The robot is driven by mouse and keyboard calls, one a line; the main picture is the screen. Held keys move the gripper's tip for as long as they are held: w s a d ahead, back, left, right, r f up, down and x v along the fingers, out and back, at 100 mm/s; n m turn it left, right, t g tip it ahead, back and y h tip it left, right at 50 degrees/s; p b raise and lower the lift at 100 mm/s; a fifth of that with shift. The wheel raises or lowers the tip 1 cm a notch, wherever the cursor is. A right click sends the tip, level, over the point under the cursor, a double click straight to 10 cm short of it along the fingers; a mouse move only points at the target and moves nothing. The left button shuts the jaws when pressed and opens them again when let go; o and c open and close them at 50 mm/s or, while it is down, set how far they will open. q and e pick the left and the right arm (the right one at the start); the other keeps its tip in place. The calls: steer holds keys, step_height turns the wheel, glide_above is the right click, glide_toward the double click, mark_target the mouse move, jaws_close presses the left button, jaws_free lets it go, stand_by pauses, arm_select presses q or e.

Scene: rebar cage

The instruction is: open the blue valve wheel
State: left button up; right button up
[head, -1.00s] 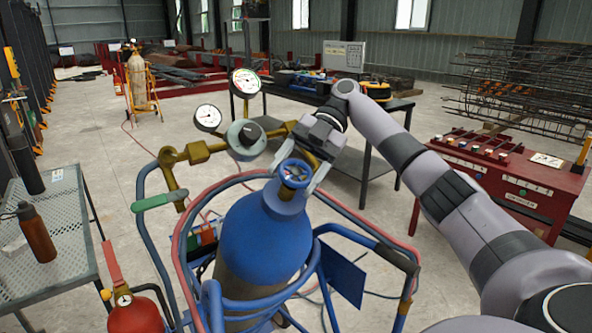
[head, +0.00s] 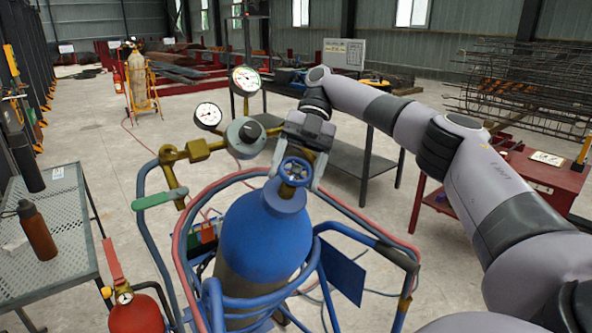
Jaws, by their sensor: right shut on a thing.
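The blue valve wheel (head: 294,171) sits on top of the blue gas cylinder (head: 262,240), which stands upright in a blue tubular cart. My right gripper (head: 296,176) reaches in from behind the wheel, with one finger on each side of it. It is shut on the wheel's rim. The brass regulator (head: 197,151) with two round gauges (head: 208,115) is joined behind and left of the wheel, and the gripper's body hides part of it. My left gripper is not in view.
Red and blue hoses (head: 180,235) loop around the cylinder. A red extinguisher (head: 135,314) is at the front left, beside a mesh table (head: 70,235) with a brown bottle (head: 37,230). A dark workbench (head: 345,165) and a red cabinet (head: 545,178) stand behind my right arm.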

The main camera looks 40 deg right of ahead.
steer(key=shift+f+n+g+h, duration=0.15)
steer(key=shift+n+g+h, duration=0.85)
steer(key=shift+n+h, duration=0.35)
stand_by(0.4)
steer(key=o, duration=1)
steer(key=shift+m+t+y, duration=1.5)
steer(key=shift+m+y, duration=0.45)
steer(key=shift+m, duration=0.1)
steer(key=shift+m+t+y+b, duration=0.55)
steer(key=shift+m+t+y, duration=0.55)
steer(key=shift+m+t, duration=0.75)
